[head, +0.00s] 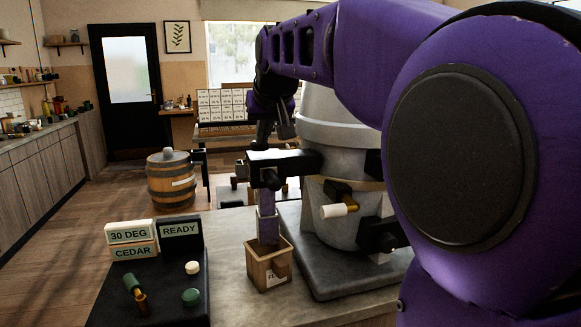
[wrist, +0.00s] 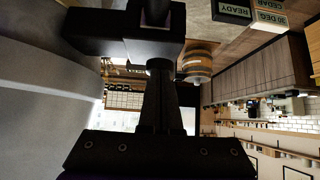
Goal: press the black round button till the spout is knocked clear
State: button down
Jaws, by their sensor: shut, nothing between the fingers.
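My gripper (head: 264,143) points down with its fingers together and empty, its tips at the top of a black block (head: 290,160) on the side of the grey bin (head: 335,133). In the wrist view the gripper (wrist: 160,72) ends at a dark round shape (wrist: 160,63) beside the block (wrist: 125,42). This may be the black round button; contact or how far it is pressed cannot be told. Below the block, a greyish-lilac square column (head: 267,205), possibly the spout, reaches down into a small wooden box (head: 268,268).
A dark panel (head: 165,290) at the front left carries READY, 30 DEG and CEDAR signs, a white button (head: 192,267), a green button (head: 191,297) and a green-tipped lever (head: 132,284). A white-ended handle (head: 338,210) sticks out from the bin. A barrel (head: 172,180) stands on the floor behind.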

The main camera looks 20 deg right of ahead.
jog(key=shift+f+b, duration=0.5)
jog(key=shift+f, duration=0.3)
jog(key=shift+r, duration=0.2)
jog(key=shift+r+p, duration=1.05)
jog(key=shift+p, duration=0.05)
jog(key=shift+r, duration=0.1)
notch_tip(320, 180, up, 5)
jog(key=p, duration=0.3)
jog(key=shift+p, duration=0.35)
